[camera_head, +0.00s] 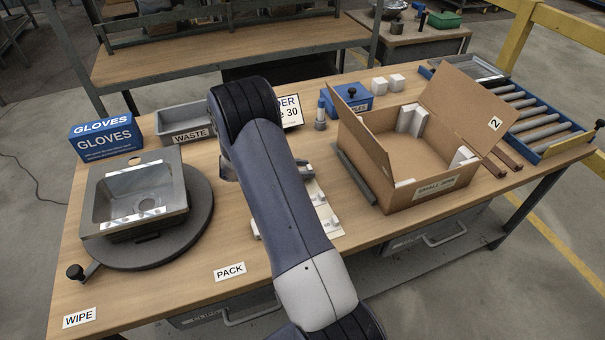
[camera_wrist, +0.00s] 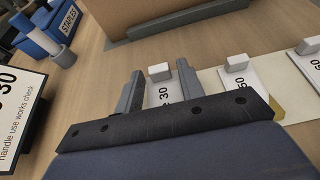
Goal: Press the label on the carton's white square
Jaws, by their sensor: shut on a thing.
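The open cardboard carton (camera_head: 395,178) stands on the right of the bench with its flaps up. My gripper (camera_wrist: 160,80) is shut on a white label marked 30 (camera_wrist: 163,96), which has a small white raised tab between the fingers. Other tabbed labels (camera_wrist: 238,78) lie on a pale backing sheet to its right in the wrist view.
An order card (camera_head: 291,111) stands behind my arm. A bar (camera_head: 356,176) lies left of the carton. A blue staples box (camera_head: 347,101), a waste tray (camera_head: 187,124), a gloves box (camera_head: 105,139) and a sink (camera_head: 100,200) on a turntable stand around. A roller conveyor (camera_head: 540,118) is right.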

